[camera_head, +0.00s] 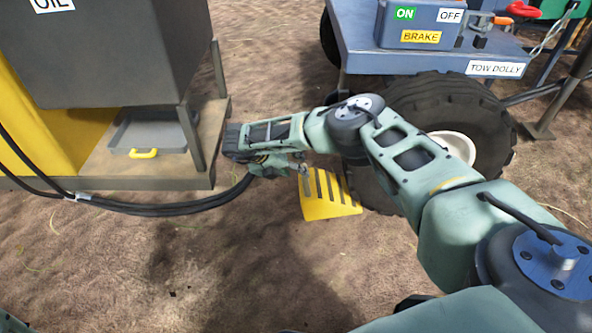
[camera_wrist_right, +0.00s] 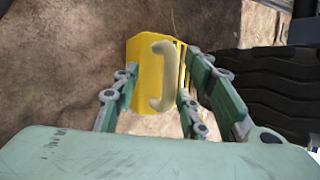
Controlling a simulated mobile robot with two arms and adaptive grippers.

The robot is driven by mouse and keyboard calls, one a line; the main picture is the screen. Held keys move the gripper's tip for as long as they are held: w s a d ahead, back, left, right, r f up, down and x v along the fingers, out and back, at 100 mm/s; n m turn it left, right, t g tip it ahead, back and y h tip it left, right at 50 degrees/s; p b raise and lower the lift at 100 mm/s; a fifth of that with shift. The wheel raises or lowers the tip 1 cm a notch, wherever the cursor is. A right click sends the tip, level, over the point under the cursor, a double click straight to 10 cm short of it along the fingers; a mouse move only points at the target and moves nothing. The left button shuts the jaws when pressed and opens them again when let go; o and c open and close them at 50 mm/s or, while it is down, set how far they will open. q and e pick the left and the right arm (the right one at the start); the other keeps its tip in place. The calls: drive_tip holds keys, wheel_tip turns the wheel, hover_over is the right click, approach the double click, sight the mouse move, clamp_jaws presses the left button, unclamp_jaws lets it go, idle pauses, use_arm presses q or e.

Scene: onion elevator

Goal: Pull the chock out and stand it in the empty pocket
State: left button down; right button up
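The yellow chock (camera_head: 325,194), a slotted wedge, sits on the ground against the big black tyre (camera_head: 440,112) of the tow dolly. In the right wrist view the chock (camera_wrist_right: 144,72) shows its pale upright handle (camera_wrist_right: 162,77). My right gripper (camera_head: 294,165) is by the chock's left side in the head view. Its fingers (camera_wrist_right: 156,88) are open in the wrist view, with the handle in line between them; I cannot tell whether they touch it. My left gripper is out of view. I cannot make out an empty pocket.
The blue tow dolly (camera_head: 450,68) carries a brake box (camera_head: 420,22) above the tyre. At left, a dark oil tank (camera_head: 115,55) stands over a grey tray (camera_head: 148,132) on a platform. Black hoses (camera_head: 150,207) run near the ground. The dirt in front is clear.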

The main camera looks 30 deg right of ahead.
drive_tip(key=v, duration=0.9)
drive_tip(key=shift+a, duration=0.1)
